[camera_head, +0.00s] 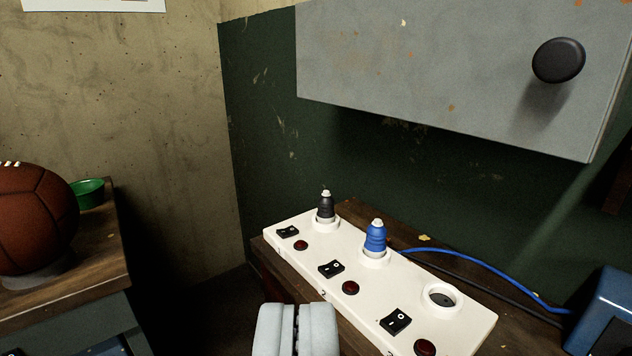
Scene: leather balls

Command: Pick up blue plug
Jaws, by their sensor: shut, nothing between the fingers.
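The blue plug (375,238) stands upright in the middle socket of a white power strip (312,262). A blue cable (470,258) runs on the right from near the plug toward a blue box. My gripper (297,312) is at the bottom centre, with its two pale fingers closed together and empty. It appears below and left of the blue plug in the picture, apart from it.
A black plug (325,207) stands in the far socket; the near socket (442,297) is empty. Switches and red lights line the strip. A grey cabinet (440,70) with a black knob hangs above. A ball (35,220) and green bowl (88,193) sit at left.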

